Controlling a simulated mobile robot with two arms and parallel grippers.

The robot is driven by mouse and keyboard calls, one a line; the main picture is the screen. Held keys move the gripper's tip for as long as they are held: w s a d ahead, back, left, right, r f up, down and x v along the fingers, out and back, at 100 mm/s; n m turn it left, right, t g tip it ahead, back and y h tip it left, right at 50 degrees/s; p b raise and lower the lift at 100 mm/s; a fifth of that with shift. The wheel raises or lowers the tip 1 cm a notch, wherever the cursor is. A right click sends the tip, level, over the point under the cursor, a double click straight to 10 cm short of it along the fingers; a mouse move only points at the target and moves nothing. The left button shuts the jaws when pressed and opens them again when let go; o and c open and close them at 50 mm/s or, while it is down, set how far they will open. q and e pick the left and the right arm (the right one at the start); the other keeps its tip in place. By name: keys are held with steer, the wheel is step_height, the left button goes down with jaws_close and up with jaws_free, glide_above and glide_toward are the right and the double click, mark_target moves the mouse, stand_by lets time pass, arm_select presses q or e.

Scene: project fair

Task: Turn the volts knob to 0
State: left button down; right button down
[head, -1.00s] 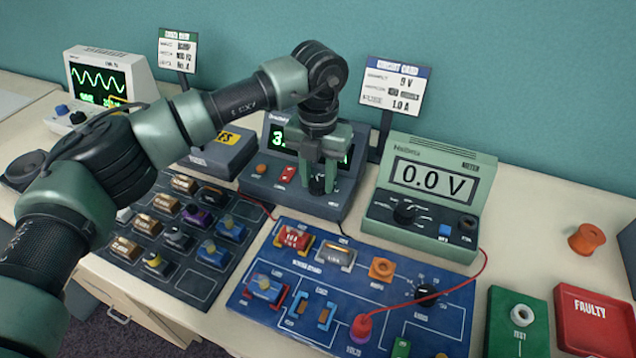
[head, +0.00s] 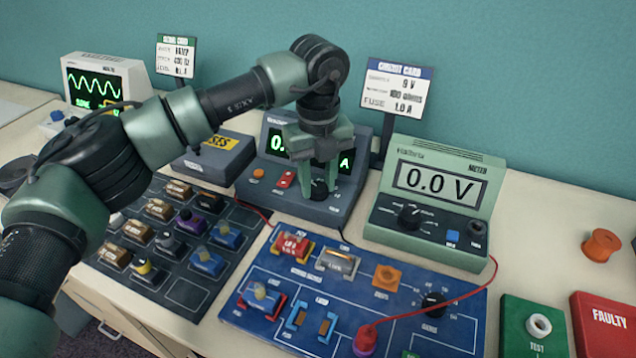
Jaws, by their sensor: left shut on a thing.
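The power supply (head: 258,185) is a dark blue-grey box at the back middle. Its green display (head: 277,143) starts with "0." and ends in "A"; my gripper hides the middle digits. The black volts knob (head: 319,188) is on the right of its front panel. My left gripper (head: 320,182) reaches down over the panel and is shut on the knob, one finger on each side. The knob's pointer is too small to read. My right gripper is not in view.
A green meter (head: 430,215) reading 0.0 V stands close on the right. A blue circuit board (head: 345,290) with a red lead lies in front. A tray of parts (head: 180,290) lies front left. A circuit card sign (head: 396,88) stands behind.

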mark_target(318, 186)
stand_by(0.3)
arm_select(q)
steer(key=c, duration=1)
jaws_free()
steer(key=shift+r, duration=0.1)
step_height(318, 186, up, 8)
steer(key=shift+f+b, duration=0.15)
steer(key=shift+b, duration=0.25)
